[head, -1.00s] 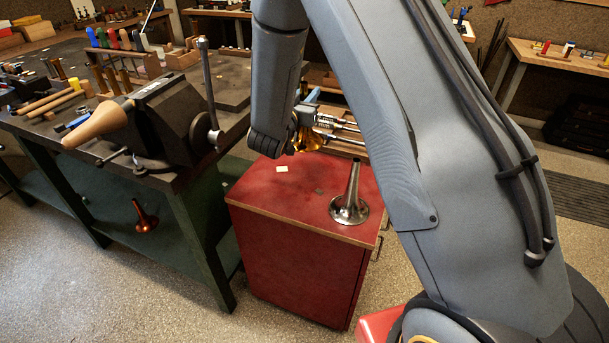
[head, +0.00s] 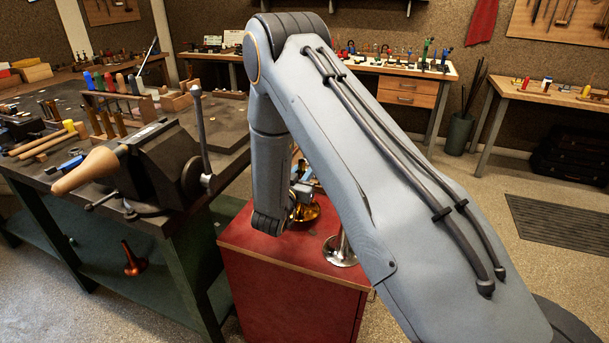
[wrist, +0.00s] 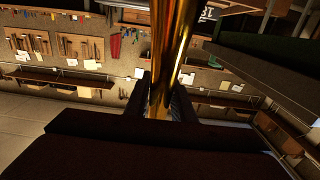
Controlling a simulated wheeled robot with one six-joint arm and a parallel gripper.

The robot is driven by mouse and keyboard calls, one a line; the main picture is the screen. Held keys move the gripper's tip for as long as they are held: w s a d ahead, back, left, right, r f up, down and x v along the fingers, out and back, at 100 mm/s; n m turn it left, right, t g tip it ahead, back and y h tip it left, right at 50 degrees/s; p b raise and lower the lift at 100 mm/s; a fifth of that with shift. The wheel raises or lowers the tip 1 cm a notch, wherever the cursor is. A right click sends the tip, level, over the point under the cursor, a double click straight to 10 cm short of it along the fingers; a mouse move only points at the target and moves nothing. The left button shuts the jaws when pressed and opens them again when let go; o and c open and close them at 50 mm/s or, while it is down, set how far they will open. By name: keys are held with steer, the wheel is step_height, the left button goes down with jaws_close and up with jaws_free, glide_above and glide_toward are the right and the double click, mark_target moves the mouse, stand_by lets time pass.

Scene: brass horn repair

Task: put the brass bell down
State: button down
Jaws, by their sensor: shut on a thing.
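The brass bell (head: 304,211) is golden and shows in the head view partly behind my arm, at the top of the red cabinet (head: 290,249). Its flare is low, close to or on the cabinet top; I cannot tell whether it touches. In the wrist view its shiny stem (wrist: 170,60) stands between the fingers of my gripper (wrist: 163,102), which is shut on it. In the head view my arm hides most of the gripper and the bell's stem.
A silver bell (head: 340,250) stands on the cabinet just right of the brass one. A copper bell (head: 133,260) is on the lower shelf of the workbench at left. A vise (head: 160,165) with a wooden mandrel sits on that bench.

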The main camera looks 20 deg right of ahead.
steer(key=shift+f, duration=1.3)
steer(key=c, duration=1.5)
jaws_free()
